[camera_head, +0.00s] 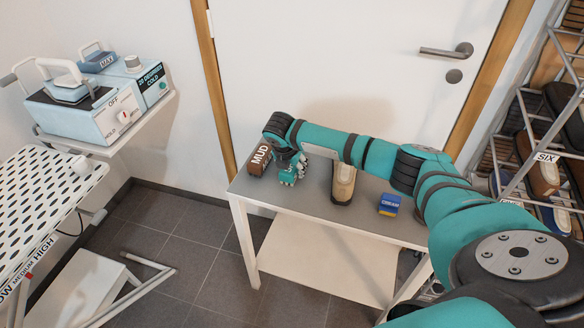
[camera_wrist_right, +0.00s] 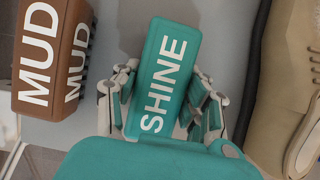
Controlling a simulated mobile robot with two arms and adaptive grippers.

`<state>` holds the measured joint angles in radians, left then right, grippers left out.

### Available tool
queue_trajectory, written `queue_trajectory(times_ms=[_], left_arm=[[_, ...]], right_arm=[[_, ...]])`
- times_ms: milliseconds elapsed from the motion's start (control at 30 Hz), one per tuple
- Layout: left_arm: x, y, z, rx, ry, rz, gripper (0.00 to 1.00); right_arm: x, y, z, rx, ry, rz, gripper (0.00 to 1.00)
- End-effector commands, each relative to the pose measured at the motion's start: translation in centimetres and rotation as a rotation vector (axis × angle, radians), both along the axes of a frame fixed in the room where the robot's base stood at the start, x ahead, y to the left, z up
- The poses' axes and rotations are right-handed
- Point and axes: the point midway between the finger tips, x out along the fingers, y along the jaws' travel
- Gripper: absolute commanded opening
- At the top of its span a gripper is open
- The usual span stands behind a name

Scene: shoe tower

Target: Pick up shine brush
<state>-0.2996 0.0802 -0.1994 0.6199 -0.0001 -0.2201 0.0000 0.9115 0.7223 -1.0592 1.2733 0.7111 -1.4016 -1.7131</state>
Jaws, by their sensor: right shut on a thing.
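The teal shine brush (camera_wrist_right: 166,72), with SHINE in white letters, lies between the fingers of my right gripper (camera_wrist_right: 162,92) in the right wrist view. The fingers are shut on its two long sides. In the head view my right gripper (camera_head: 290,170) is low over the left part of the grey table (camera_head: 262,198), just right of the brown MUD brush. There the shine brush is hard to tell from the teal gripper parts. I cannot tell whether the brush touches the tabletop. My left gripper is not in view.
The brown MUD brush (camera_head: 260,160) is close on the left. A beige shoe (camera_head: 343,184) stands to the right, then a blue and yellow CREAM box (camera_head: 389,204).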

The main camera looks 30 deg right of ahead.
Motion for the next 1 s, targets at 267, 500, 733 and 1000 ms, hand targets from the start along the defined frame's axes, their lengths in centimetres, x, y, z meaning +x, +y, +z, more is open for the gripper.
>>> queue_trajectory(times_ms=[267,500,733,1000], left_arm=[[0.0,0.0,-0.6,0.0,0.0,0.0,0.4],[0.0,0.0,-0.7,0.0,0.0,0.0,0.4],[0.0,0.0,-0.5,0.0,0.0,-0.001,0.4],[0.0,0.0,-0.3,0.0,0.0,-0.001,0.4]], right_arm=[[0.1,0.0,0.1,-0.001,-0.002,0.0,0.07],[0.1,0.0,2.7,0.001,-0.005,0.0,0.07],[-2.0,1.7,4.3,0.001,0.002,0.006,0.07],[-7.4,6.3,5.0,0.001,0.0,0.007,0.07]])
